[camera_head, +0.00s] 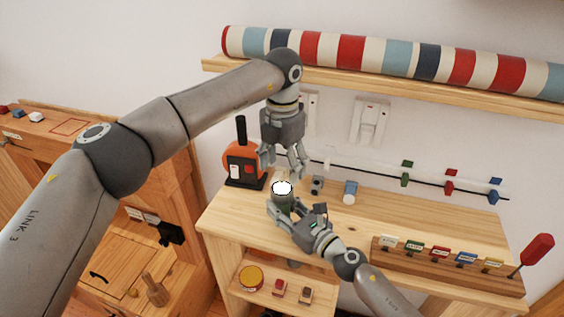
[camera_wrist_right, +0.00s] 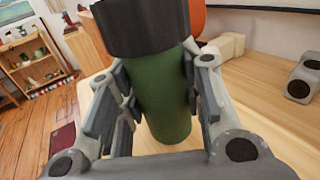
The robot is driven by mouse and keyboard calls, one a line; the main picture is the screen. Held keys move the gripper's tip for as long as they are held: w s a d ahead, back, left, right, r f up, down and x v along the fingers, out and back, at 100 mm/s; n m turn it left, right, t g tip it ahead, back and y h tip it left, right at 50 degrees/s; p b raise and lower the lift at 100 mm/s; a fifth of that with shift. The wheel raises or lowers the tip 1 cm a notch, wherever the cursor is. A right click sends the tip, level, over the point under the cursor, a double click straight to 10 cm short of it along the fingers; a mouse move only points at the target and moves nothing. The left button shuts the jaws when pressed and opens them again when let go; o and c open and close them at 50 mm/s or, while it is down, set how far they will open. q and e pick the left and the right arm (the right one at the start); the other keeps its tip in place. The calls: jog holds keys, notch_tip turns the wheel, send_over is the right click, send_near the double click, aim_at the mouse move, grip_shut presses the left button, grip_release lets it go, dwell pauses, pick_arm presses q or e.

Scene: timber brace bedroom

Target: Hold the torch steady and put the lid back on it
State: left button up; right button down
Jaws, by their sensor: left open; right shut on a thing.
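The torch (camera_head: 282,198) stands upright near the table's left front part. Its top shows a bright white disc inside a dark rim. The right wrist view shows its green body (camera_wrist_right: 168,110) and wide black head (camera_wrist_right: 145,25). My right gripper (camera_head: 291,211) is shut around the green body, a finger on each side. My left gripper (camera_head: 284,163) is open and empty, pointing down just above the torch, apart from it. I cannot tell which thing is the lid; a small grey piece (camera_head: 317,185) and a blue-and-white cylinder (camera_head: 350,192) lie to the right.
An orange device (camera_head: 241,162) with a black base stands at the back left. A striped roll (camera_head: 380,58) lies on the wall shelf above. The table's right middle is clear.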

aim_at(282, 188)
pick_arm(q)
jog(key=n, duration=0.4)
jog(key=shift+r, duration=0.35)
jog(key=shift+f, duration=4)
jog(key=c, duration=1.1)
jog(key=o, duration=1.2)
jog(key=shift+o, duration=0.2)
